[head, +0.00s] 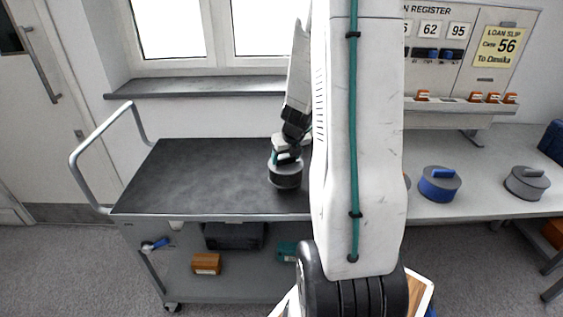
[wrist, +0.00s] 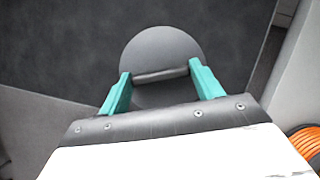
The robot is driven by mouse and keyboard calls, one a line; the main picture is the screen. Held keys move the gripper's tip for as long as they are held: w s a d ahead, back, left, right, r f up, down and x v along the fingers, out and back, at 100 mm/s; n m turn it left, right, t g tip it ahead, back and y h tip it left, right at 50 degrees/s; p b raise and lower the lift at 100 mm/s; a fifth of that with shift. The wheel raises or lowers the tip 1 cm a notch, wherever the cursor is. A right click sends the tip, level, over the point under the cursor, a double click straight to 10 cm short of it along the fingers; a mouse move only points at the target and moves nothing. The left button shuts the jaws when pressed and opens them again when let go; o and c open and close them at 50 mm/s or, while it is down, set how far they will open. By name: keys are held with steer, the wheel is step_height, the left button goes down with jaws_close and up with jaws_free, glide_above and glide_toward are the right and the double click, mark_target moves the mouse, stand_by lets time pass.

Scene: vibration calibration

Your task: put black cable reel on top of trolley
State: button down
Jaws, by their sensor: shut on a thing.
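The black cable reel (head: 286,180) is a short dark cylinder with a grey top, upright at the right part of the trolley's dark top (head: 205,178). In the wrist view the reel (wrist: 163,45) shows as a round grey disc with a bar handle (wrist: 160,76) across it. My gripper (wrist: 160,72) has its two teal fingers at the ends of that handle, shut on the reel. The gripper (head: 287,158) also shows in the head view, right above the reel. Whether the reel touches the trolley top or hangs just over it, I cannot tell.
The trolley's push handle (head: 72,160) rises at its left end. Its lower shelf holds an orange box (head: 207,263) and a dark case. On the bench (head: 480,197) at right stand a blue reel (head: 440,185) and a grey reel (head: 527,183). The trolley top's left is clear.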

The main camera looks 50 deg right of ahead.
mark_target(287, 163)
steer(key=f, duration=0.2)
steer(key=shift+d+f, duration=0.2)
steer(key=shift+f, duration=0.1)
steer(key=shift+a+f, duration=0.1)
steer(key=shift+f, duration=0.35)
steer(key=shift+c, duration=1.4)
jaws_free()
steer(key=shift+f, duration=0.1)
